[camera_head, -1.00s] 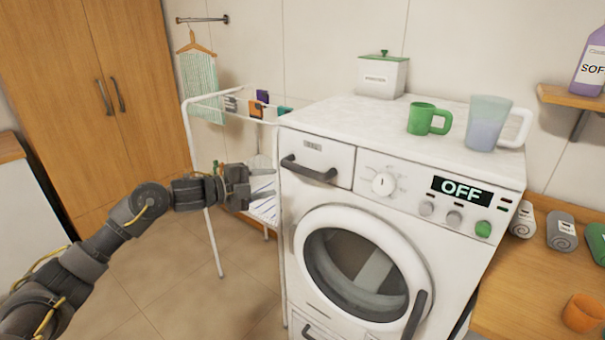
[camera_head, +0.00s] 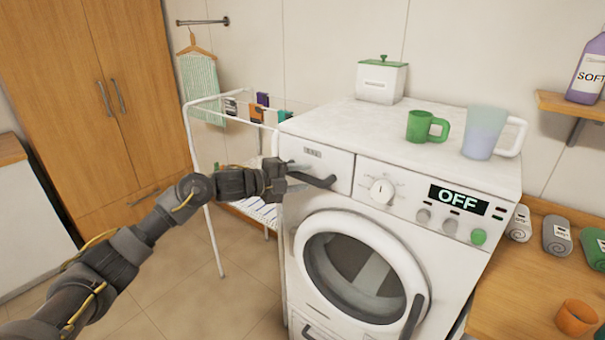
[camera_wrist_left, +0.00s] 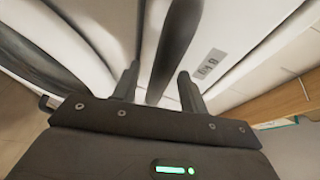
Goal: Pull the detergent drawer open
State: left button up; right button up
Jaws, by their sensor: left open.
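The detergent drawer (camera_head: 338,165) is a white panel at the upper left of the washing machine's front, flush with it. Its dark bar handle (camera_head: 320,182) runs across the panel. My left gripper (camera_head: 300,177) is at the left end of the handle, jaws open. In the left wrist view the handle (camera_wrist_left: 176,45) passes between the two open fingers (camera_wrist_left: 158,85), with a gap visible on both sides. The drawer's small label (camera_wrist_left: 209,64) shows beside it. The gripper hides part of the drawer's left side in the head view. My right gripper is not in view.
The washing machine (camera_head: 440,265) reads OFF; its round door (camera_head: 420,262) is below the drawer. A green mug (camera_head: 420,127), a clear jug (camera_head: 482,135) and a white box (camera_head: 381,82) stand on top. A drying rack (camera_head: 197,165) stands close behind my left gripper.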

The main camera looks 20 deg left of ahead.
pick_arm(q)
jog(key=shift+w+d+f, duration=0.1)
jog(key=shift+w+d, duration=0.25)
jog(key=shift+d, duration=0.05)
grip_shut()
